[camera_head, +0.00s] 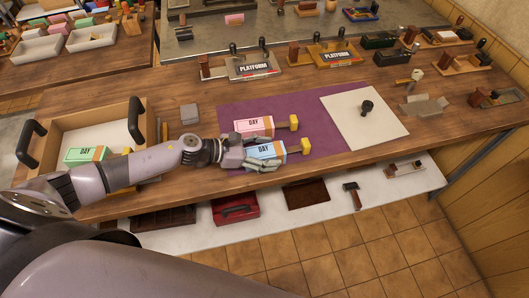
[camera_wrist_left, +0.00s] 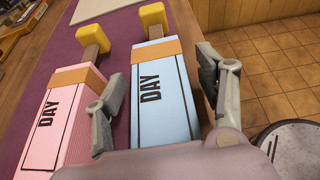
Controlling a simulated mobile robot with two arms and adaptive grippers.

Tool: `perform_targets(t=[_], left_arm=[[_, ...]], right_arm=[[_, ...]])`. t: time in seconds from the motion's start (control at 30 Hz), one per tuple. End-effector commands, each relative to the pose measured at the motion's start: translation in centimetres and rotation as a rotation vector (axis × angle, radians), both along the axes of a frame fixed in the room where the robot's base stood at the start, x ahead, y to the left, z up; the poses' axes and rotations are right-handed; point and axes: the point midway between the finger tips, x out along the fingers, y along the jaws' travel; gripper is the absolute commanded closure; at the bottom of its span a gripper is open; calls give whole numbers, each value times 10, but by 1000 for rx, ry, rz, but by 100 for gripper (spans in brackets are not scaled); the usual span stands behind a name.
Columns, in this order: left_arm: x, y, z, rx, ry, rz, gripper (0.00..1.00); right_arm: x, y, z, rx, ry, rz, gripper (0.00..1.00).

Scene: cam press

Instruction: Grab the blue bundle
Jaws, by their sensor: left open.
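The blue bundle (camera_head: 266,149) is a light-blue block marked DAY with an orange band. It lies on the purple mat (camera_head: 310,128), with a yellow-tipped wooden stick pointing right. My left gripper (camera_head: 264,153) is open around it at the mat's front edge. In the left wrist view the blue bundle (camera_wrist_left: 158,95) lies between the spread fingers (camera_wrist_left: 163,82). One finger is in the gap beside the pink bundle (camera_wrist_left: 58,115), the other on the blue bundle's outer side. Whether either finger touches it, I cannot tell. My right gripper is not in view.
The similar pink bundle (camera_head: 252,126) lies close behind the blue one. A white board (camera_head: 350,125) with a black knob is at the mat's right. A wooden tray (camera_head: 75,133) with black handles holds a green bundle (camera_head: 86,155) at left. Two PLATFORM stamps (camera_head: 254,66) stand behind.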

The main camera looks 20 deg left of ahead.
Motion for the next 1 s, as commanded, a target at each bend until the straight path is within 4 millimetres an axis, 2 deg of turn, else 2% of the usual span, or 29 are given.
perform_targets(t=[0.13,1.0], left_arm=[[0,0,-1,0,0,0,36],[0,1,0,-1,1,0,94]], right_arm=[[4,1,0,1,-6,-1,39],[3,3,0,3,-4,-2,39]])
